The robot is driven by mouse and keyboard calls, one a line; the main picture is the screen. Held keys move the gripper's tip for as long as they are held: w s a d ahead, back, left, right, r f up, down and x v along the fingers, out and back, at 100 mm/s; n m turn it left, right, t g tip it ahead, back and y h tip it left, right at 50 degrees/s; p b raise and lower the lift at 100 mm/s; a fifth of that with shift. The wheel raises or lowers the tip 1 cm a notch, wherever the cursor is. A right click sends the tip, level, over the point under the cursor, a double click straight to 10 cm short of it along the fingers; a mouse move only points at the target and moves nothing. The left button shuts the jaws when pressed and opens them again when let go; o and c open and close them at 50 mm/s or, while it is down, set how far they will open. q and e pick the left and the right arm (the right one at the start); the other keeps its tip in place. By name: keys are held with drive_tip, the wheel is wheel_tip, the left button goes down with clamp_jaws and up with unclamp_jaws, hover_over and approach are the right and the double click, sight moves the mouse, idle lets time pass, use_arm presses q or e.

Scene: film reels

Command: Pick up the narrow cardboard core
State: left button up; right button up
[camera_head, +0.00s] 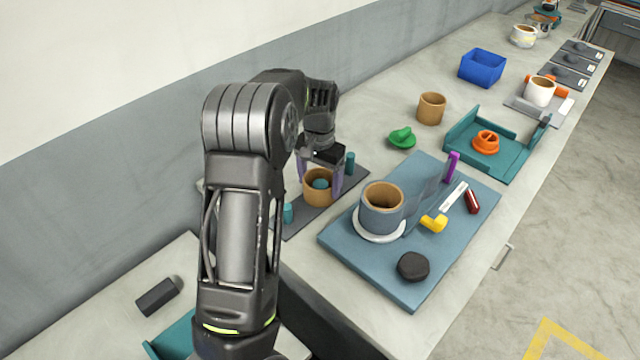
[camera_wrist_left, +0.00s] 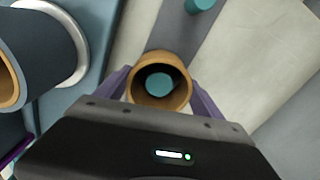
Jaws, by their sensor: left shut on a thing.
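A tan cardboard core (camera_head: 318,199) stands around a teal peg (camera_head: 320,183) on a dark grey board (camera_head: 310,216). It also shows in the left wrist view (camera_wrist_left: 160,101), with the peg's round top inside its ring. My left gripper (camera_head: 321,186) has its purple fingers on opposite sides of this core, shut on it. A second cardboard core (camera_head: 431,109) stands apart on the table farther back. The lower end of the held core is partly hidden by the gripper and peg in the wrist view. My right gripper is not in view.
Other teal pegs (camera_head: 288,213) stand on the board. A blue mat (camera_head: 340,240) to the right holds a grey-wrapped core (camera_head: 380,218), a yellow piece (camera_head: 434,223) and a dark knob (camera_head: 413,266). A green piece (camera_head: 402,138) and teal tray (camera_head: 515,165) lie beyond.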

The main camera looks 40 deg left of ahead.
use_arm(q)
wheel_tip(320, 180, up, 10)
drive_tip(key=b, duration=0.1)
idle(0.4)
idle(0.5)
